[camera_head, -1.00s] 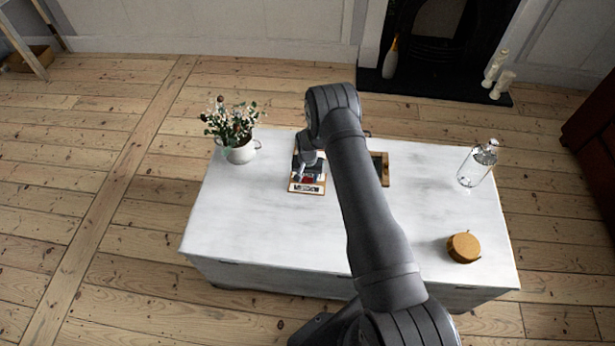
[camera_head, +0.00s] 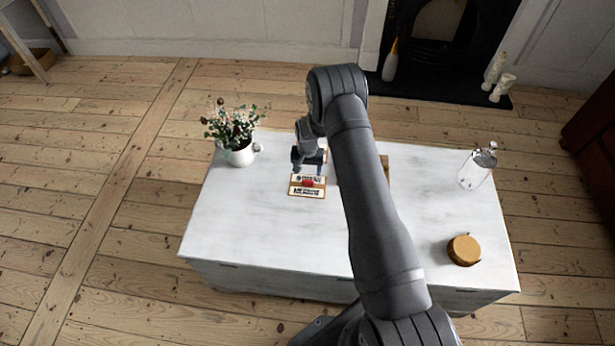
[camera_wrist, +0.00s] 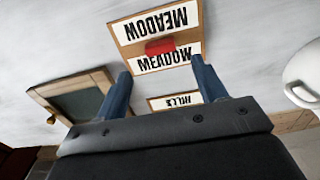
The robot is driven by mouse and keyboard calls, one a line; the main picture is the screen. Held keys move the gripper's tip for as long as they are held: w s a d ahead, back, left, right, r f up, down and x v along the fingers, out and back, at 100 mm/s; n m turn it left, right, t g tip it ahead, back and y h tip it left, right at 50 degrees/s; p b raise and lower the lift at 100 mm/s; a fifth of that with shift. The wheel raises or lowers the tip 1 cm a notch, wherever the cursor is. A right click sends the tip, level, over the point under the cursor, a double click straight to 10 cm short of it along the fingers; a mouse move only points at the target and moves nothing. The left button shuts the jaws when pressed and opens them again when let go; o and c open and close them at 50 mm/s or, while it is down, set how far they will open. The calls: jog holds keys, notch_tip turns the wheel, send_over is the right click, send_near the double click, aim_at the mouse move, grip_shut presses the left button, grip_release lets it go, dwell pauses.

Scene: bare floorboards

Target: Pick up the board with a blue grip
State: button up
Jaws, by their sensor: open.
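A wooden-edged board (camera_head: 308,192) with white MEADOW panels lies on the white table. It also shows in the wrist view (camera_wrist: 128,33), with a red grip (camera_wrist: 160,46) across its middle. A second board (camera_wrist: 175,101), reading HILLS, is partly hidden behind my gripper in the wrist view; its grip is not visible. No blue grip shows in either view. My gripper (camera_head: 308,168) is open and empty above the table, near the MEADOW board. In the wrist view, its fingers (camera_wrist: 161,72) are spread, with the MEADOW board beyond them.
A wood-framed dark panel (camera_wrist: 80,100) lies to one side, mostly hidden by my arm in the head view (camera_head: 385,167). A white flower pot (camera_head: 241,154), a glass bottle (camera_head: 478,168) and a round brown object (camera_head: 463,250) stand on the table. The table's front left is clear.

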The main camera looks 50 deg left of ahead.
jog(key=shift+o, duration=0.4)
jog(key=shift+r, duration=2.65)
